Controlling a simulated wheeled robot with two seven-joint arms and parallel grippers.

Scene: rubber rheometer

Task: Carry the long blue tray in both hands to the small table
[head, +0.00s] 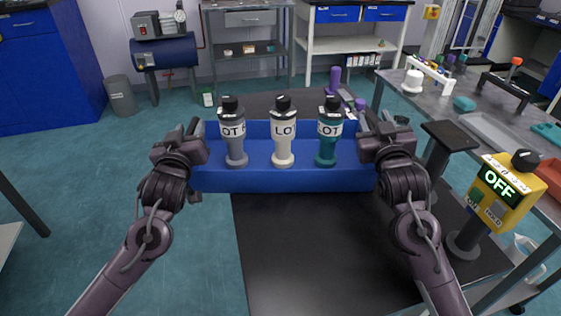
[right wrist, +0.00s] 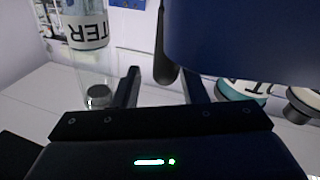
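The long blue tray (head: 290,180) spans the head view between my two grippers, with its left end reaching past the left edge of a black tabletop. Three capped bottles stand upright in it: grey (head: 235,150), cream (head: 283,150) and teal (head: 326,150). My left gripper (head: 195,128) is at the tray's left end and my right gripper (head: 367,122) at its right end. Both appear shut on the tray's ends; the exact contact is hidden. In the right wrist view the tray (right wrist: 245,40) is close above the fingers, with a dark upright part between them.
The low black table (head: 310,250) lies below and in front of the tray. A long grey bench (head: 490,130) runs along the right. A yellow box reading OFF (head: 507,188) stands at the right. Open floor (head: 90,190) lies to the left.

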